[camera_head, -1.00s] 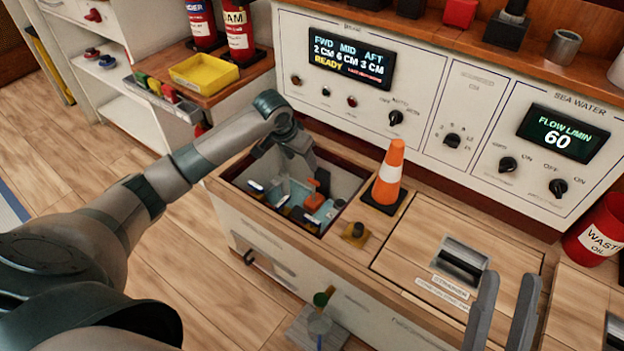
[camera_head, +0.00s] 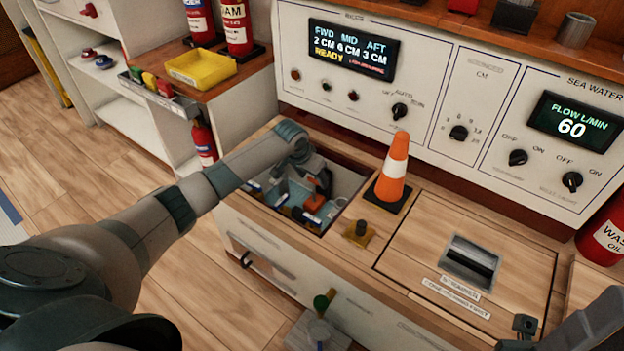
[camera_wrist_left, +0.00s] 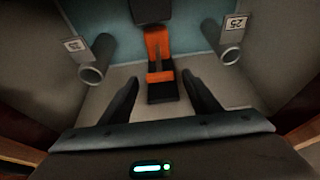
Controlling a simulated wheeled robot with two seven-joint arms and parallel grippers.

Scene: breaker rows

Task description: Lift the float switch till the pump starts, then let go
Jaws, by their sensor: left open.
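The orange float switch (camera_head: 314,203) is down in the open bilge well (camera_head: 349,184). In the left wrist view the orange float (camera_wrist_left: 158,45) is upright in the picture's middle, with a dark part above it and a black part below. My left gripper (camera_wrist_left: 159,82) is open, its dark fingers to either side of the float's lower part. No grip on it shows. In the head view my left gripper (camera_head: 318,180) reaches down into the well and partly hides the float. The panel display (camera_head: 350,50) reads FWD 2, MID 6, AFT 3 CM and READY. My right gripper (camera_head: 560,325) is partly cut off at the lower right.
An orange cone (camera_head: 393,170) stands at the well's right edge, near a small brass fitting (camera_head: 358,233). Grey pipes (camera_wrist_left: 92,73) and (camera_wrist_left: 230,54) flank the float. A closed wooden hatch (camera_head: 430,230) lies right of the cone. The well's walls are close around my left gripper.

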